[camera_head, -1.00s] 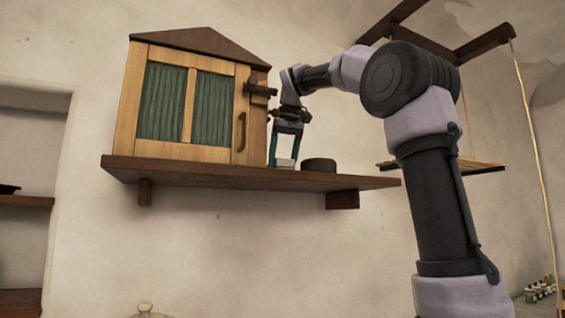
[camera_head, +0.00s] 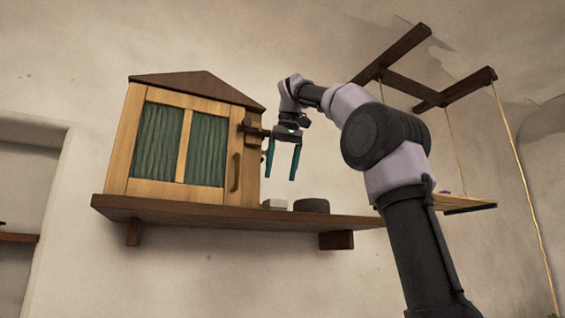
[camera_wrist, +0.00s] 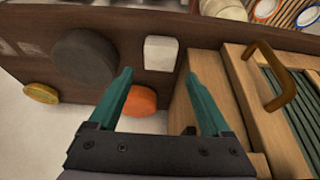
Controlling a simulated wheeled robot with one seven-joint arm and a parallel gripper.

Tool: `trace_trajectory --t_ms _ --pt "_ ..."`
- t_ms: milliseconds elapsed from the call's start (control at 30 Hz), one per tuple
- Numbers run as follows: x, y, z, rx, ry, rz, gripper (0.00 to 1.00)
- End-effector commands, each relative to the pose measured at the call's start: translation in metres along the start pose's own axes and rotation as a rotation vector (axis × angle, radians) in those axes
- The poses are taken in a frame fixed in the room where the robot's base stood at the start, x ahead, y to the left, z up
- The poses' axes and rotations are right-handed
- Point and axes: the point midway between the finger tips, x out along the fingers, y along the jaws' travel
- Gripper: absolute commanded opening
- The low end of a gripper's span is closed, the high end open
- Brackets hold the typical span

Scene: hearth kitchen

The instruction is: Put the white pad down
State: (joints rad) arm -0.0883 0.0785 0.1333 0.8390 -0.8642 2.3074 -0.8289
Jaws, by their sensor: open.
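The white pad (camera_head: 275,204) lies on the wall shelf (camera_head: 160,210), between the wooden cabinet and a dark round object. It also shows in the wrist view (camera_wrist: 160,53), flat on the dark wood, beyond my fingertips. My gripper (camera_head: 281,174) is open and empty above the pad, pointing down, with a clear gap between the fingertips and the pad. In the wrist view its two teal fingers (camera_wrist: 160,75) are spread apart with nothing between them.
The wooden cabinet (camera_head: 209,146) with green curtains and a handle stands close on the left. The dark round object (camera_head: 312,206) sits right of the pad. A hanging board (camera_head: 465,204) on ropes is at the right. Orange (camera_wrist: 140,101) and yellow (camera_wrist: 41,93) round things show below the shelf edge.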

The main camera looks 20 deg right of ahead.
Motion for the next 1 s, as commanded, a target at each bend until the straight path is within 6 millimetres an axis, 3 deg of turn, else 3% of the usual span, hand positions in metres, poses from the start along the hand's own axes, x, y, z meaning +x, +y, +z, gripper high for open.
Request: trace_trajectory --t_ms 300,633,767,1000 --pt "-0.025 0.000 0.000 0.000 0.001 -0.001 0.82" --pt "-0.024 0.003 0.009 -0.002 -0.006 0.014 0.82" --pt "-0.011 0.010 0.030 -0.001 -0.015 0.044 0.82" --pt "0.044 0.021 0.098 0.056 0.011 0.058 0.82"
